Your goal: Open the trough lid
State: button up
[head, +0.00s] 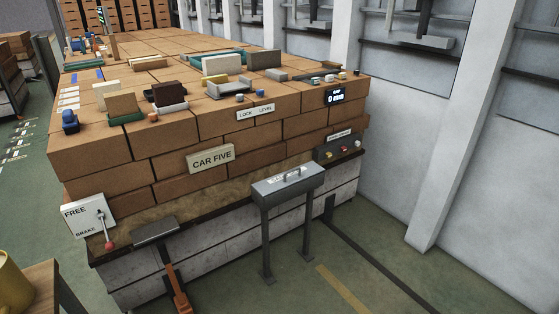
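The trough (290,194) is a grey metal box on two legs, standing on the floor in front of the brick-loaded car at the middle right. Its lid (272,186) lies flat on top and looks shut. A bar handle (293,175) stands up from the lid, and a small pale label sits beside it. The inside of the trough is hidden. My gripper is not in view.
The car's brick stack (150,144) rises close behind the trough. A brake lever (104,230) and an orange-handled tool (178,290) are to the left. A stool with a yellow mug (12,285) is at lower left.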

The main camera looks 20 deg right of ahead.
aim_at(267, 187)
jog(key=u, duration=0.4)
jog(key=i, duration=1.25)
jog(key=u, duration=0.5)
